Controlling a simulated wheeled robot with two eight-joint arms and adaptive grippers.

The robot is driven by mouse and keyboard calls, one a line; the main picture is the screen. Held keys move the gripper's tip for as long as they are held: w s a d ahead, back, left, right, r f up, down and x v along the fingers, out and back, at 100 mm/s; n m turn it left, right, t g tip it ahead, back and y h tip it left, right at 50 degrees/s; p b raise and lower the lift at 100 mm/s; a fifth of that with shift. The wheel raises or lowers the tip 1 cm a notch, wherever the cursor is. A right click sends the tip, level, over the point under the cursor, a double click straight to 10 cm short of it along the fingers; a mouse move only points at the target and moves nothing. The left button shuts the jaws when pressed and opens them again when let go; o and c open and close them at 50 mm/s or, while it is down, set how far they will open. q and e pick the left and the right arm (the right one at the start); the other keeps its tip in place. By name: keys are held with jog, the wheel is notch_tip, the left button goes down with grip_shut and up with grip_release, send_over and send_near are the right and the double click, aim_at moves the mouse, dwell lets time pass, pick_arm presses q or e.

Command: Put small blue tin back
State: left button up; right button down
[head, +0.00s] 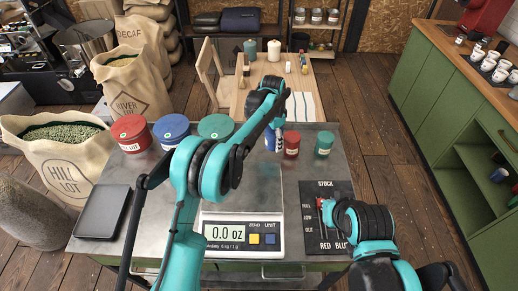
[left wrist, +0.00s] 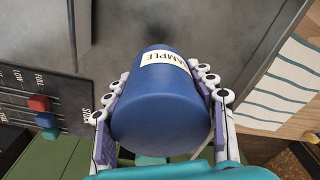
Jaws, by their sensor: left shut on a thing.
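The small blue tin (left wrist: 162,100), with a white SAMPLE label, is between the fingers of my left gripper (left wrist: 160,105). In the head view the blue tin (head: 269,141) is mostly covered by my left arm and gripper, just left of the small red tin (head: 291,145). The small teal tin (head: 324,145) stands further right. I cannot tell whether the blue tin touches the metal table (head: 300,174). My right gripper (head: 325,209) is low over the stock board (head: 322,240), by its red slider; its fingers are too small and covered to read.
A scale (head: 243,220) reads 0.0 oz at the front. Large red (head: 131,134), blue (head: 171,129) and teal (head: 216,126) tins stand along the back left. A dark tray (head: 101,211) lies at the left. The stock board's sliders (left wrist: 39,103) show in the left wrist view.

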pick_arm(q)
jog(key=b, duration=0.1)
send_over(261, 151)
notch_tip(261, 151, down, 4)
jog(key=shift+s+r, duration=0.1)
jog(key=shift+f+b, duration=0.65)
jog(key=shift+f, duration=1.3)
jog(key=shift+f, duration=0.15)
jog(key=o, duration=1.3)
